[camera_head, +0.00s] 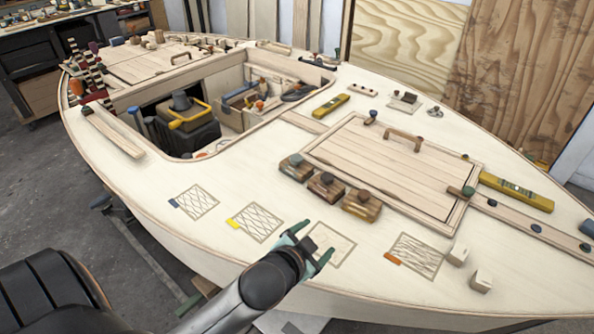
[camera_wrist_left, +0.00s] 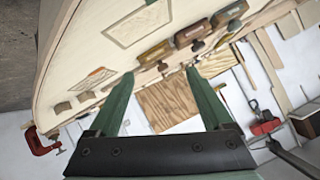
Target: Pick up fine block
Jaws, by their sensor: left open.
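Three sanding blocks with dark knobs stand in a slanting row on the pale deck: a grey-olive block (camera_head: 296,171), a dark brown block (camera_head: 326,190) and a tan block (camera_head: 361,209). I cannot tell which is the fine one. In the left wrist view the tan block (camera_wrist_left: 154,54), brown block (camera_wrist_left: 192,36) and grey-olive block (camera_wrist_left: 230,15) show beyond the fingers. My left gripper (camera_head: 315,243), with green fingers, is open and empty, apart from the blocks and nearer the front edge. It also shows in the left wrist view (camera_wrist_left: 160,73). My right gripper is not in view.
Scribbled deck patches (camera_head: 257,223) with coloured tabs lie around the gripper. Two small pale blocks (camera_head: 458,254) stand at right. A hatch panel (camera_head: 395,165) with a handle lies behind the sanding blocks; a yellow level (camera_head: 516,191) lies right. The open cockpit is at left.

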